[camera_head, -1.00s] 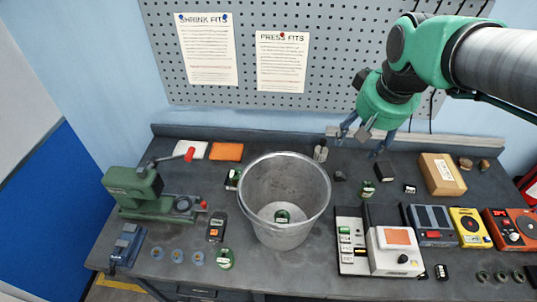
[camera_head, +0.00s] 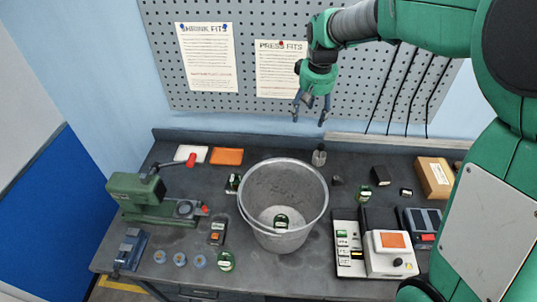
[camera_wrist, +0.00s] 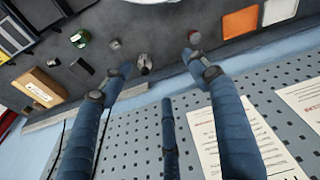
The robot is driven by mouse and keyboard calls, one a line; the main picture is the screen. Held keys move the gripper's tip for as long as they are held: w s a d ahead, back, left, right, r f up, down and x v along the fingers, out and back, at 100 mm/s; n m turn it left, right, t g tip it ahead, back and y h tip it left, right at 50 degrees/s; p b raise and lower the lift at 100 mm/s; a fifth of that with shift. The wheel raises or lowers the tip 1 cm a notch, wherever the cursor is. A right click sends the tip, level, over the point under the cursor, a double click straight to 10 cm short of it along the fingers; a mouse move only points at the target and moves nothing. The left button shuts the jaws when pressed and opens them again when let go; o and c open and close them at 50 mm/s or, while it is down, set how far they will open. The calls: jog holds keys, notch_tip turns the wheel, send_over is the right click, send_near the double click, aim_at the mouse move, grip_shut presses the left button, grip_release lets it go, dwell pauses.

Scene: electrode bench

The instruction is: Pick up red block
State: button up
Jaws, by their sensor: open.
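I cannot make out a clear red block in either view. In the wrist view a small item with a red part (camera_wrist: 193,36) lies on the bench beyond the right fingertip; its shape is too small to tell. It does not show in the head view, where the bucket may hide it. My gripper (camera_head: 308,119) is open and empty, pointing down in front of the pegboard, above the bench's back edge.
A metal bucket (camera_head: 249,204) stands mid-bench with a green-labelled item inside. A green press (camera_head: 135,190) with a red-knobbed lever is at left. An orange sheet (camera_head: 228,156) lies behind. A small bottle (camera_head: 319,156), cardboard box (camera_head: 433,178) and white device (camera_head: 390,255) are at right.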

jog(key=w+a+f+n+g+p, duration=0.1)
jog(key=w+a+f+p, duration=0.1)
jog(key=w+a+f, duration=0.6)
jog(key=n+g+p, duration=0.1)
jog(key=n+p, duration=0.1)
send_over(268, 157)
notch_tip(268, 157, down, 16)
jog(key=f, duration=0.1)
jog(key=shift+s+r, duration=0.25)
jog(key=shift+f, duration=4.3)
jog(key=shift+f, duration=0.1)
jog(key=shift+f+p, duration=0.3)
jog(key=shift+f, duration=2.2)
jog(key=shift+c, duration=0.5)
